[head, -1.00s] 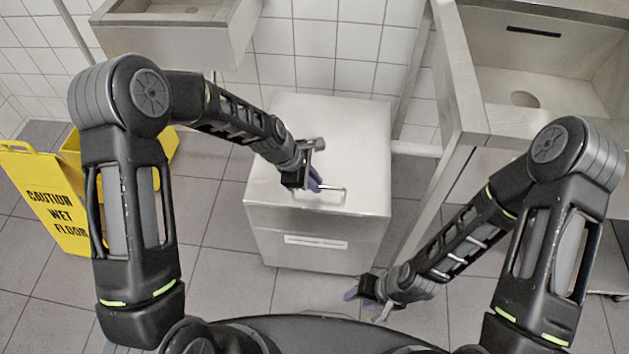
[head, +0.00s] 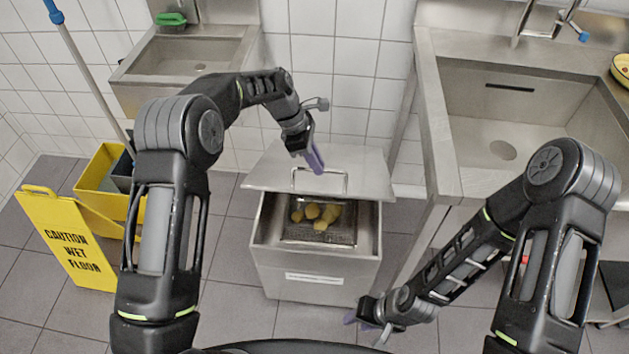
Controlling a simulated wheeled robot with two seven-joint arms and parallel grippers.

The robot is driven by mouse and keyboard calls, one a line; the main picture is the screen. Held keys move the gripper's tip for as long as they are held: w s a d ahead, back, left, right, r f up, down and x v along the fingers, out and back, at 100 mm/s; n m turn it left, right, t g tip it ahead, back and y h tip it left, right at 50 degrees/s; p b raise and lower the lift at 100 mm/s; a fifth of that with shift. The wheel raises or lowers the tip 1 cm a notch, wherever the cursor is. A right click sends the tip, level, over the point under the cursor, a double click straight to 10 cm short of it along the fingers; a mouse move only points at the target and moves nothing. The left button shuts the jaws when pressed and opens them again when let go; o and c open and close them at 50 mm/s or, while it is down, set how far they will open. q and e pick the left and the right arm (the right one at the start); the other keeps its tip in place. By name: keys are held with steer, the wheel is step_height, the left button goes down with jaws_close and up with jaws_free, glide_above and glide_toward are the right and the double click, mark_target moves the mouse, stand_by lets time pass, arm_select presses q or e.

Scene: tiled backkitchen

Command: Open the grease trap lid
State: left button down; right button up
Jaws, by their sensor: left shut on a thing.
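The grease trap (head: 312,290) is a steel box on the floor in the middle of the head view. Its lid (head: 270,170) is raised and tilted, with the front opening uncovered. A basket (head: 290,232) with several yellowish lumps (head: 318,213) shows inside. My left gripper (head: 317,160) is shut on the lid's bar handle (head: 321,191), whose far part is partly hidden by the fingers. My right gripper (head: 352,318) hangs low at the front right of the trap, apart from it; its jaw gap cannot be made out.
A steel sink (head: 437,130) stands close on the right, and a smaller sink (head: 130,75) is on the wall behind left. A yellow caution sign (head: 68,240) and a yellow mop bucket (head: 95,185) stand on the left.

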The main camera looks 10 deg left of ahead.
arm_select(q)
steer(key=w+r, duration=0.1)
steer(key=w+r+p, duration=0.1)
steer(key=w, duration=0.1)
steer(key=shift+w+a+r, duration=0.1)
steer(key=shift+w+r, duration=0.1)
steer(key=shift+r, duration=0.2)
